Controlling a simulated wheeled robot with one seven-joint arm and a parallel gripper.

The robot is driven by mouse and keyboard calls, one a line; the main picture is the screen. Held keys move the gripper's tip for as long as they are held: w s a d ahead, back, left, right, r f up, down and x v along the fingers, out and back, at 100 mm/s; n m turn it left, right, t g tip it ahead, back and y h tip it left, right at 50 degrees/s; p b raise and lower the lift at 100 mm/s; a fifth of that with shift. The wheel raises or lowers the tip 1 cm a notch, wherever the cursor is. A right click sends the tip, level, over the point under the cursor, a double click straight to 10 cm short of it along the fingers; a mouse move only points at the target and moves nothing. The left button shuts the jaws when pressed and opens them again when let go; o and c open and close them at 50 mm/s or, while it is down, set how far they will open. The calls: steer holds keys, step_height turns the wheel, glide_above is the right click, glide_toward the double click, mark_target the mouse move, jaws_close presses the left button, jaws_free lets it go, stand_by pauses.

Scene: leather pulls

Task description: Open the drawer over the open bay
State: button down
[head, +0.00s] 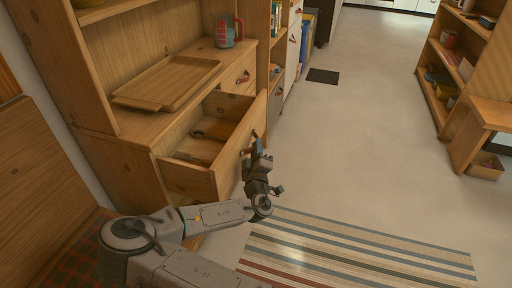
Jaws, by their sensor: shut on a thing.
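The pulled-out drawer (225,165) is part of the wooden cabinet on the left and stands well out from it. Its inside shows from above, with a small dark item (198,134) toward the back. My gripper (254,143) is at the outer face of the drawer front, shut on the drawer's leather pull. The pull itself is mostly hidden by the fingers. The bay under this drawer is hidden by the drawer and my arm.
A wooden tray (190,78) and a red-handled jug (225,36) stand on the cabinet top. Another drawer with a leather pull (243,77) is shut farther back. A striped rug (350,252) lies at front right. The floor right of the gripper is clear; shelves (462,60) stand far right.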

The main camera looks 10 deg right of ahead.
steer(key=shift+f, duration=0.1)
steer(key=c, duration=1.5)
jaws_free()
steer(key=shift+a, duration=0.1)
steer(key=shift+s, duration=0.15)
steer(key=p+v, duration=0.1)
steer(key=v, duration=1.2)
steer(key=shift+s+p, duration=0.35)
steer(key=shift+p, duration=0.05)
steer(key=shift+f, duration=0.1)
